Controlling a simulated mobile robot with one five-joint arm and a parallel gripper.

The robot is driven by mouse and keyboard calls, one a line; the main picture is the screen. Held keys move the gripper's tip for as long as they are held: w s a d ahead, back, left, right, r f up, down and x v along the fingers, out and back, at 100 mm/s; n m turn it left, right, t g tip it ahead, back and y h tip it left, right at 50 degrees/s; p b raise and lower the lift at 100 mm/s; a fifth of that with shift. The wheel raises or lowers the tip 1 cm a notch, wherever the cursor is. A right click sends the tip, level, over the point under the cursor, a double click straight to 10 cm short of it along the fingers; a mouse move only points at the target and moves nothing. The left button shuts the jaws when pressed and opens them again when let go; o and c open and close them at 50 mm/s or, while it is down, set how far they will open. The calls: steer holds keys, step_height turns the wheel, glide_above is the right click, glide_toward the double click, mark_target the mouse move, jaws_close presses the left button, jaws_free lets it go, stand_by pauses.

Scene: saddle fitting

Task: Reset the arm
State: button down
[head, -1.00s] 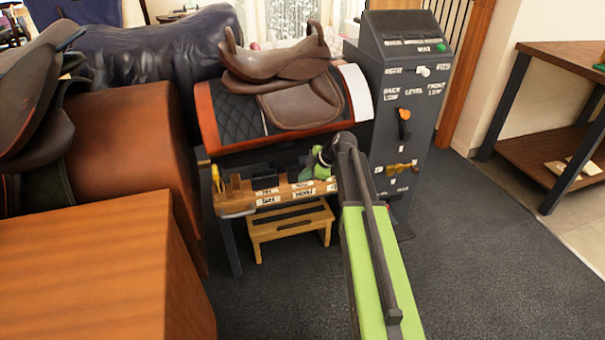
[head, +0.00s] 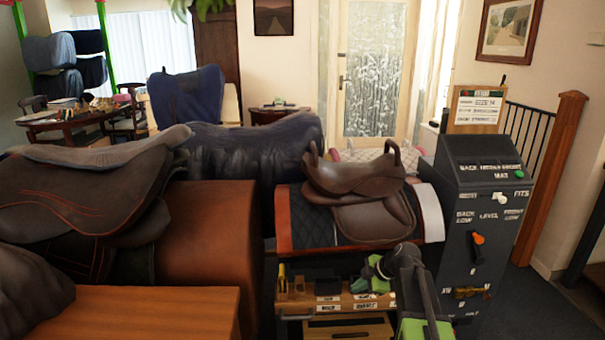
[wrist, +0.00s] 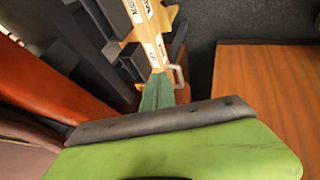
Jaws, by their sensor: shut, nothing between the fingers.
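My arm, green and dark grey, reaches in from the bottom right of the head view. Its gripper (head: 372,270) is at the right end of a labelled wooden tool rack (head: 297,308), in front of the saddle stand. The gripper is shut and empty. In the wrist view a green tapered tip (wrist: 157,92) points at the rack's labelled edge (wrist: 152,38), beside a small metal handle (wrist: 179,76). I cannot tell whether the tip touches the rack. A large green part of mine fills the bottom of that view.
A brown saddle (head: 362,185) sits on a quilted pad right behind the rack. A grey console (head: 480,215) with levers stands to the right. A wooden block (head: 130,312) and a dark saddle (head: 80,195) crowd the left.

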steer(key=s+a+f+m+g+h, duration=0.25)
steer(key=s+a+m, duration=0.25)
steer(key=s+a, duration=0.5)
steer(key=s+d+f+m+g+h, duration=0.25)
steer(key=s+d+m, duration=0.35)
steer(key=s+m, duration=0.6)
step_height(320, 180, up, 24)
steer(key=w+m+p, duration=0.1)
steer(key=w+p, duration=0.1)
steer(key=p, duration=2.1)
steer(key=shift+w+a, duration=0.2)
steer(key=shift+w, duration=0.1)
